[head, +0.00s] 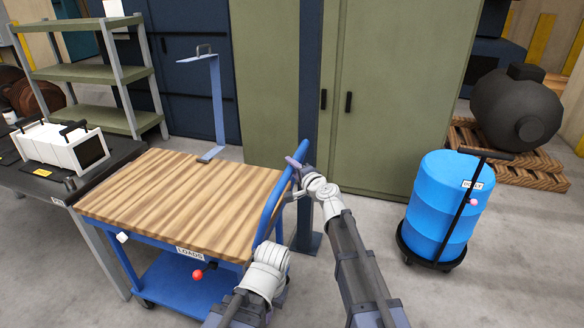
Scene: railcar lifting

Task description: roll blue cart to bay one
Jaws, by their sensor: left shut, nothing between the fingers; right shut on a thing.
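The blue cart (180,198) has a striped wooden top, a blue lower shelf and a "LOADS" label on its front edge. My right gripper (296,165) is shut on the upper part of this handle. My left gripper (281,296) is lower, by the cart's front right corner. It is shut and empty, with its fingers largely hidden behind the wrist. No marking that I can read as bay one shows.
A dark bench (30,178) with a white machine (62,147) adjoins the cart's left side. A blue drum (440,205) on a dolly stands right. Green cabinets (395,100) and a blue hooked stand (216,105) are behind.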

